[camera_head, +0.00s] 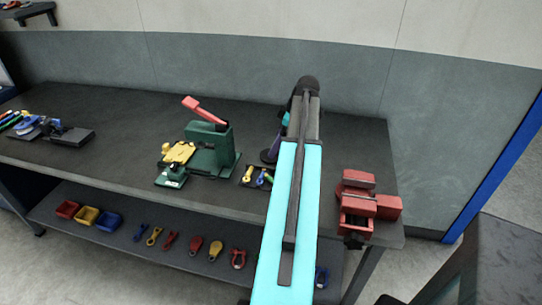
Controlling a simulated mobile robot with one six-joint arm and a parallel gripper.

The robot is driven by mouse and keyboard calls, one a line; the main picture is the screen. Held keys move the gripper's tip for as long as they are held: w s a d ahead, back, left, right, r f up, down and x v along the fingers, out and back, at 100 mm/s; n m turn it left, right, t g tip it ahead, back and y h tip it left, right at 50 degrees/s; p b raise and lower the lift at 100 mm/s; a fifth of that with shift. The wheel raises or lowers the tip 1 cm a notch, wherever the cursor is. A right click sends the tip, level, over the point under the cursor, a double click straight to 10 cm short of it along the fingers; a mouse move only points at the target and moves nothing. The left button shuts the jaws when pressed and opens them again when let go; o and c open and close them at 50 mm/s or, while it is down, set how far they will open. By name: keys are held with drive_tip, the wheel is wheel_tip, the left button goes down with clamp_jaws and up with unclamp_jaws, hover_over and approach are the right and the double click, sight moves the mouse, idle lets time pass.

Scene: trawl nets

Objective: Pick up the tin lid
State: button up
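I cannot make out a tin lid in this view. My arm, cyan and dark grey, reaches up over the workbench (330,215) and covers part of its right half. My gripper cannot be picked out; the arm hides what lies behind it. A dark shape with a bit of teal (271,154) shows just left of the arm. I cannot tell what it is.
A green machine with a red lever (207,148) stands mid-bench, beside a small tray of coloured tools (246,175). A red vise (357,203) sits at the right end. Coloured bins (87,216) and several small tools lie on the lower shelf.

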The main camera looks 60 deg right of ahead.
drive_tip(key=shift+f, duration=0.1)
drive_tip(key=shift+p+x, duration=1.1)
drive_tip(key=shift+x, duration=1.4)
drive_tip(key=c, duration=1.1)
drive_tip(key=shift+r+b, duration=1.35)
drive_tip(key=shift+r, duration=3.7)
drive_tip(key=shift+r, duration=0.1)
